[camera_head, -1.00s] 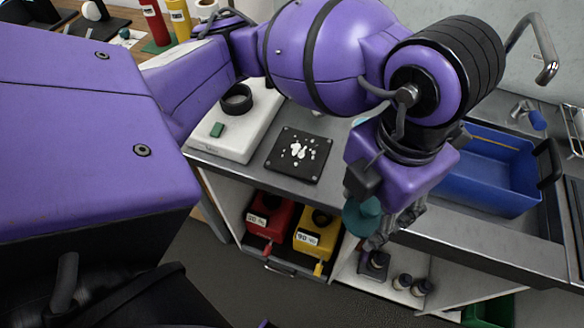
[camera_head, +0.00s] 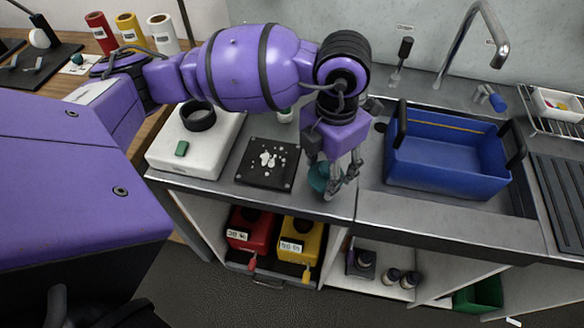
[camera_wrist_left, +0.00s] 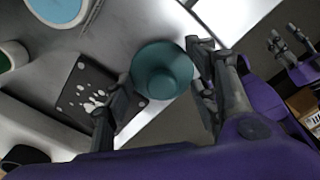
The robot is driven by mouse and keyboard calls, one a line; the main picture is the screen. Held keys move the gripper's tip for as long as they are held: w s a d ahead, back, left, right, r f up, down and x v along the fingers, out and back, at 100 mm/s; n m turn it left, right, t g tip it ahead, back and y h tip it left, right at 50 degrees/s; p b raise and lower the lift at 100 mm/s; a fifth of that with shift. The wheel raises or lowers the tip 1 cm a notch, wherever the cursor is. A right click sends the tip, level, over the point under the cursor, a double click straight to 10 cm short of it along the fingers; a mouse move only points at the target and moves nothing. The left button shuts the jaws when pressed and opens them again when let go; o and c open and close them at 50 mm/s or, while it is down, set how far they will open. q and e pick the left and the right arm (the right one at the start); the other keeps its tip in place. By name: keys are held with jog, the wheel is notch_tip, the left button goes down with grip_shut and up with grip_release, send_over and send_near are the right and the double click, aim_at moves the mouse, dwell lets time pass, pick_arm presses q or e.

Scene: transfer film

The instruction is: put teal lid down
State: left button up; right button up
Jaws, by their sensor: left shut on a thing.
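The teal lid (camera_head: 318,178) is round with a raised knob and shows whole in the left wrist view (camera_wrist_left: 160,72). My left gripper (camera_head: 337,184) is shut on it, with one finger on each side in the left wrist view (camera_wrist_left: 160,85). The lid is at the counter's front edge, right of the black speckled plate; whether it touches the counter I cannot tell. My right gripper (camera_wrist_left: 291,45) shows small at the right of the left wrist view, its fingers apart and empty. It is outside the head view.
The black plate (camera_head: 252,177) with white pieces lies left of the lid. A white device (camera_head: 165,158) stands farther left. A blue bin (camera_head: 440,185) sits in the sink at right. Red (camera_head: 240,240) and yellow (camera_head: 292,255) boxes sit below.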

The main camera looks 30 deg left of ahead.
aim_at(325, 176)
pick_arm(q)
jog(key=f, duration=0.3)
jog(key=shift+w+a+f, duration=0.15)
jog(key=shift+w+f, duration=0.05)
jog(key=shift+f, duration=0.1)
jog(key=o, duration=0.8)
